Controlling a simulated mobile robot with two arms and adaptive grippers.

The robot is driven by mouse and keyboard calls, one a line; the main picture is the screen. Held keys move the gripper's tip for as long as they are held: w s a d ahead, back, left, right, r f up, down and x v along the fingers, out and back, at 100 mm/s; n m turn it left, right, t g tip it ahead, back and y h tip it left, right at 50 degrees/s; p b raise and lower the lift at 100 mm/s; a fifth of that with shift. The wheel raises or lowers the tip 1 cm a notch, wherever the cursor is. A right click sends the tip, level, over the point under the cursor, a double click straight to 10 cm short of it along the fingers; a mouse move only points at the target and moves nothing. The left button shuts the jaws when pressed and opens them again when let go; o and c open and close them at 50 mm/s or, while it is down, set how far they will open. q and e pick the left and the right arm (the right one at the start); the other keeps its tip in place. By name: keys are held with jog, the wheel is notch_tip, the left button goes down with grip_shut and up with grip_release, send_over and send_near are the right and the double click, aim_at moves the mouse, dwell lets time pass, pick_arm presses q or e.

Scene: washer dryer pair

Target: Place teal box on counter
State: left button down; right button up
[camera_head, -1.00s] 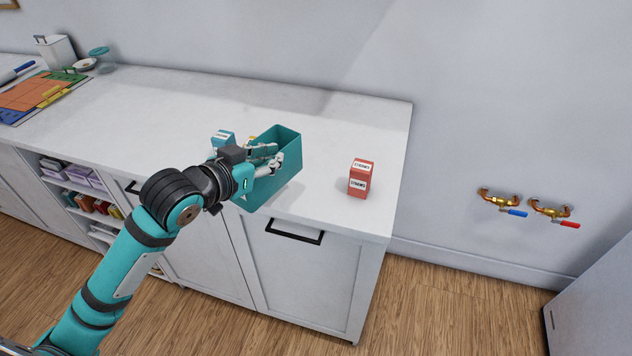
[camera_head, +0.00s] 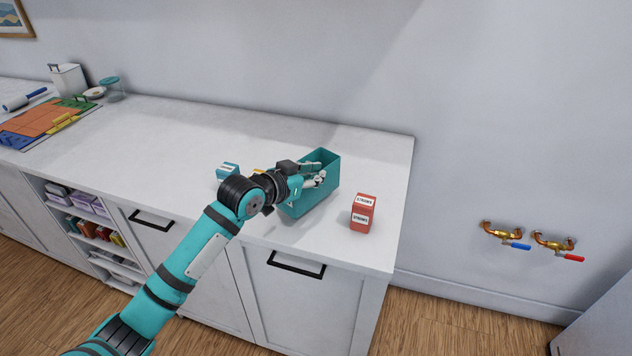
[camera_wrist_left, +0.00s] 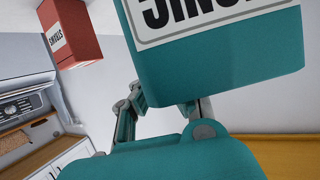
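The teal box (camera_head: 313,200), an open-topped bin, is over the counter's right part, left of the red box. I cannot tell whether its base touches the counter (camera_head: 200,137). In the left wrist view, a teal surface with a white label (camera_wrist_left: 215,50) fills the top centre, close to the gripper's fingers (camera_wrist_left: 165,108). My right gripper is in neither view.
A red box labelled STRAWS (camera_head: 362,213) stands close to the right of the bin. A small teal carton (camera_head: 228,171) is behind my left arm. A coloured mat (camera_head: 45,122) and containers are at the far left. The counter's middle is clear.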

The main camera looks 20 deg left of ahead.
aim_at(309, 188)
pick_arm(q)
jog(key=shift+w+d, duration=0.2)
jog(key=shift+w, duration=0.05)
notch_tip(309, 188, down, 3)
jog(key=shift+f+p, duration=0.1)
jog(key=shift+p, duration=0.35)
jog(key=shift+f, duration=0.2)
jog(key=c, duration=1.5)
grip_release()
jog(key=shift+s, duration=0.1)
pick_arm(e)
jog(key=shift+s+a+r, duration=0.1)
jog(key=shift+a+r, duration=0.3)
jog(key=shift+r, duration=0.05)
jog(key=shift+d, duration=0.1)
